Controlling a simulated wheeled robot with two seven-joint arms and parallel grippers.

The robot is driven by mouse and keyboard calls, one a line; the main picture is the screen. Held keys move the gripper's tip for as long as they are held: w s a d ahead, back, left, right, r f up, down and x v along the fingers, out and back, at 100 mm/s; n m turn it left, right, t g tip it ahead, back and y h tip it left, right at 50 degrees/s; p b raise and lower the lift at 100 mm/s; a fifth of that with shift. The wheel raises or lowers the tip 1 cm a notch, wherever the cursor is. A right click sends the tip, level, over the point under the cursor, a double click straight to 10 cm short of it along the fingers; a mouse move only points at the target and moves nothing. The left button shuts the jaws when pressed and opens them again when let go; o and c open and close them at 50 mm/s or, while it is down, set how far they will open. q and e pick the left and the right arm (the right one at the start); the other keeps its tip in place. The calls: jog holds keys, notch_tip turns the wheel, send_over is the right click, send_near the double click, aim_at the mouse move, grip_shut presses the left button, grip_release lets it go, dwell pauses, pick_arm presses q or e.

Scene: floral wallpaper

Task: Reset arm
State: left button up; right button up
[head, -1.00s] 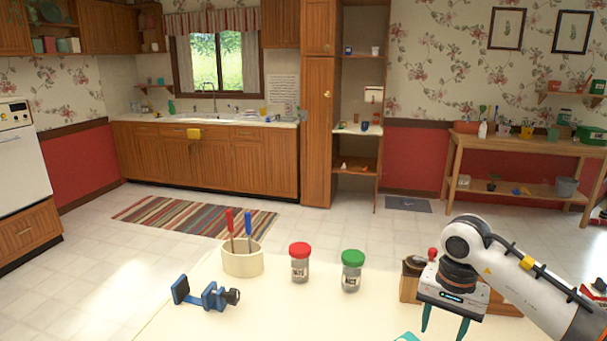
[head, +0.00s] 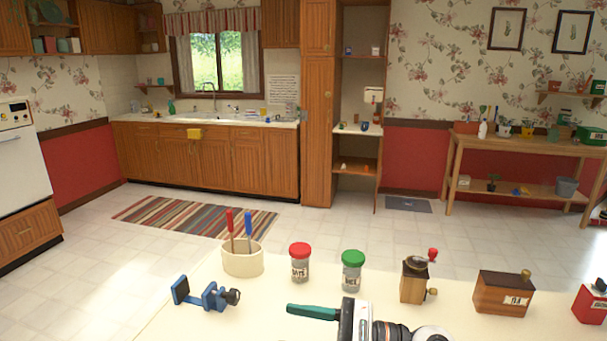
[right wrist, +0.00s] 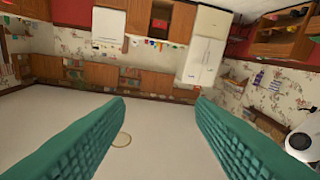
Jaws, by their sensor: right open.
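My right gripper (head: 313,312) is at the bottom middle of the head view, low near the front of the cream table (head: 200,280). One teal finger points left there; the rest of the hand and arm is partly cut off by the bottom edge. In the right wrist view both fingers are wide apart and nothing is between them (right wrist: 160,100). My left gripper is not in view.
On the table stand a blue vise (head: 207,294), a tool holder (head: 243,260), a red-lidded jar (head: 300,264), a green-lidded jar (head: 352,272), a wooden grinder (head: 414,282), a wooden box (head: 503,294) and a red box (head: 590,304).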

jog(key=w+d+m+t+h, duration=0.2)
jog(key=d+m+t+h, duration=0.3)
jog(key=m+t, duration=0.65)
jog(key=w+d+m+t+h, duration=0.2)
jog(key=d+m+t+h, duration=0.35)
jog(key=m, duration=1.15)
jog(key=s+d+f+m+g+h, duration=0.25)
jog(key=d+f+m+h, duration=0.2)
jog(key=f+m, duration=0.25)
jog(key=s+d+f+m+g+h, duration=0.2)
jog(key=d+f+m+g+h, duration=0.15)
jog(key=d+f+m, duration=0.35)
jog(key=s+a+f+m+g, duration=0.1)
jog(key=s+f+m+g, duration=0.5)
jog(key=s, duration=0.4)
jog(key=s+f+m+g, duration=0.45)
jog(key=s+f, duration=0.25)
jog(key=s, duration=0.4)
notch_tip(320, 180, down, 28)
jog(key=n+g+b, duration=0.1)
jog(key=b, duration=0.2)
jog(key=s+d+f+g+b, duration=0.1)
jog(key=s+d+f+b, duration=0.1)
jog(key=s+f, duration=1.5)
notch_tip(320, 180, down, 3)
jog(key=shift+d+r, duration=0.15)
jog(key=shift+d, duration=0.3)
